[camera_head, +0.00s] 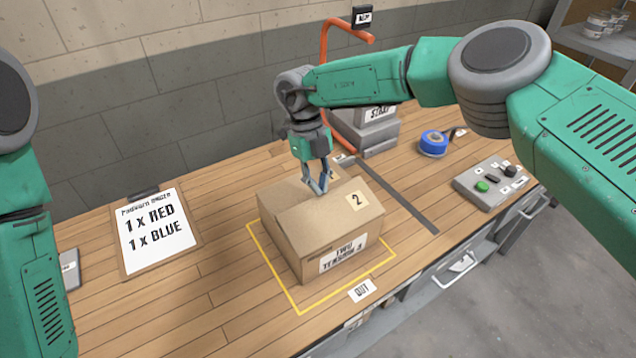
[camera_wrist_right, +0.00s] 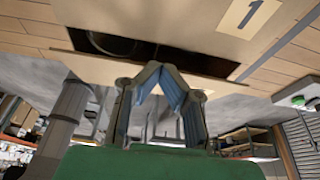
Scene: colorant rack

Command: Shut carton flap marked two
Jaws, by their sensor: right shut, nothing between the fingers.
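The cardboard carton (camera_head: 335,245) stands on the wooden bench inside a yellow outline. Its flap marked 2 (camera_head: 335,210) covers the near part of the top in the head view; I cannot tell if it lies fully flat. In the wrist view a flap marked 1 (camera_wrist_right: 205,18) lies beside a dark gap (camera_wrist_right: 150,48) into the carton. My right gripper (camera_head: 321,191) points down at the top of the carton, by the flap's far edge; its fingertips (camera_wrist_right: 160,68) meet, with nothing between them. Whether they touch the cardboard is unclear. My left gripper is out of view.
A clipboard reading 1 x RED, 1 x BLUE (camera_head: 158,235) lies to the left. Blue tape (camera_head: 433,142) and a button box (camera_head: 492,184) lie to the right. A grey machine (camera_head: 366,131) and orange post (camera_head: 324,60) stand behind. Bench is clear between clipboard and carton.

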